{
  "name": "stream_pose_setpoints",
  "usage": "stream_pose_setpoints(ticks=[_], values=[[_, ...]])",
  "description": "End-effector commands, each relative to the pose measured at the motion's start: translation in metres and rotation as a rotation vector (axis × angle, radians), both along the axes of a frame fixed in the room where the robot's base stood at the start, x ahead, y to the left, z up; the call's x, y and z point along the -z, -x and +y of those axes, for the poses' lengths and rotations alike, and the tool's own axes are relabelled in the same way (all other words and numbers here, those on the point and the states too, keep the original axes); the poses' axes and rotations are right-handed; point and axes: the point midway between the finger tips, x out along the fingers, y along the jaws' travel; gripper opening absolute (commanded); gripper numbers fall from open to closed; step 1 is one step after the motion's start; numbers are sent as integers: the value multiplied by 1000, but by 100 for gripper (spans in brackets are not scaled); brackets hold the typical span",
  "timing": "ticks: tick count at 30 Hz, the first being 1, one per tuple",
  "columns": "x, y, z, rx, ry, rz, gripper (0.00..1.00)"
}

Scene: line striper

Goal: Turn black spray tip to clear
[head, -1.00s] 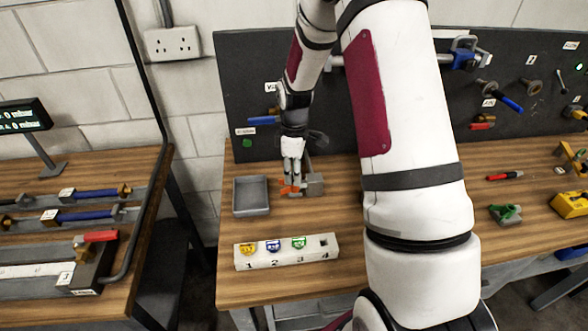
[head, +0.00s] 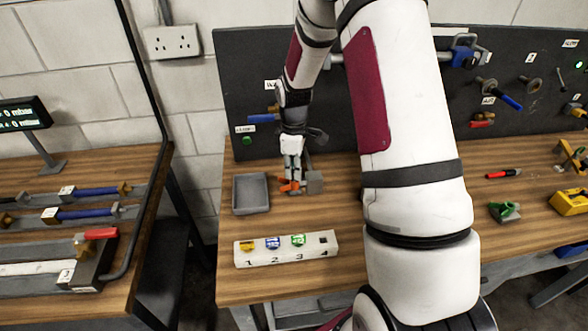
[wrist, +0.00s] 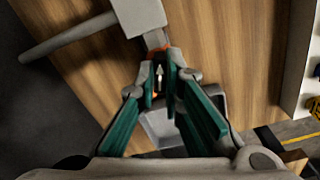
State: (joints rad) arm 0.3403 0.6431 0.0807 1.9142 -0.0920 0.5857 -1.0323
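My gripper (head: 291,176) points down at a small orange part (head: 287,185) beside a grey block (head: 315,182) on the wooden bench. In the wrist view my gripper (wrist: 162,66) has its green-sided fingers drawn together. Their tips lie close on both sides of the black spray tip (wrist: 158,80), which bears a white arrow pointing up the picture. Orange shows around the tip, and the grey block (wrist: 138,14) is just beyond. In the head view the fingers hide the black tip, and any clear marking cannot be made out.
A grey tray (head: 237,195) stands left of the gripper. In front is a white numbered holder (head: 290,260) with yellow, blue and green pieces; slot 4 looks empty. A dark panel (head: 240,80) stands behind. My arm hides the bench's middle.

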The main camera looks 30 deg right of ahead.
Motion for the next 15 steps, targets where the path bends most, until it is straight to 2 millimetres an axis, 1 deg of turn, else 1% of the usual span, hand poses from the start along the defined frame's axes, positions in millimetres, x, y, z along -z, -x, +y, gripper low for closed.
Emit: stream_pose_setpoints(ticks=[5, 15], values=[[0, 0, 0, -26, 0, 0, 0], [0, 1, 0, -306, 0, 0, 0]])
